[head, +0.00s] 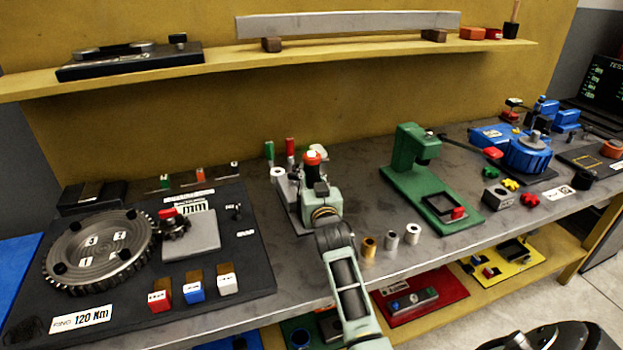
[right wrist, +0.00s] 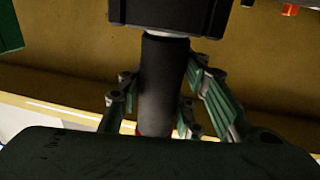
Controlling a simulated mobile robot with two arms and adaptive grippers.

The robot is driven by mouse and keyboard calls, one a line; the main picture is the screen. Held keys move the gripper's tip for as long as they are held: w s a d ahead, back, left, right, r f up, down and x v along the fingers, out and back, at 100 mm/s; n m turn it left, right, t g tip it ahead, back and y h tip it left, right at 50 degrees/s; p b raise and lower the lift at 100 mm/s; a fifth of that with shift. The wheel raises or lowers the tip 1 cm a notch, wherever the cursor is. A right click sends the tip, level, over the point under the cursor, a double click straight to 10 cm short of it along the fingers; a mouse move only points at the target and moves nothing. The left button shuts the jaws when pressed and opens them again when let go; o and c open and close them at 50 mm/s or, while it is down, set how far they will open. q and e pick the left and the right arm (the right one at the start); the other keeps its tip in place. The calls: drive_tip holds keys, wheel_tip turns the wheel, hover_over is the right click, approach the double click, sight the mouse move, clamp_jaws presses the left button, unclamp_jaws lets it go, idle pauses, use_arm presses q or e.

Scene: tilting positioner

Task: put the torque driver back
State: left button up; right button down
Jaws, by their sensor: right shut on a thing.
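My right gripper (head: 314,180) is at the tool stand (head: 284,190) in the middle of the bench. In the right wrist view the fingers (right wrist: 166,95) are shut around a dark upright cylinder, which looks like the torque driver's grip (right wrist: 162,80). A black block (right wrist: 170,14) sits at the upper end of the grip, and a little red shows low behind it. The gripper and wrist hide most of the driver and part of the stand. My left gripper is not in view.
Red (head: 290,150) and green (head: 269,151) handles stand upright just left of the gripper. A green press (head: 411,170) stands to the right, with small metal sleeves (head: 391,240) in front. A geared fixture plate (head: 255,262) fills the left. A shelf (head: 225,57) overhangs behind.

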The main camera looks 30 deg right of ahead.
drive_tip(key=shift+r, duration=0.15)
drive_tip(key=c, duration=1.7)
unclamp_jaws()
drive_tip(key=shift+f, duration=0.25)
drive_tip(key=shift+c, duration=0.2)
drive_tip(key=o, duration=0.5)
drive_tip(key=shift+r, duration=0.1)
drive_tip(key=shift+r, duration=0.1)
drive_tip(key=shift+s+a, duration=0.2)
drive_tip(key=shift+s, duration=0.15)
drive_tip(key=b+v, duration=0.1)
drive_tip(key=v, duration=1)
drive_tip(key=shift+s+a, duration=0.1)
drive_tip(key=shift+s, duration=0.05)
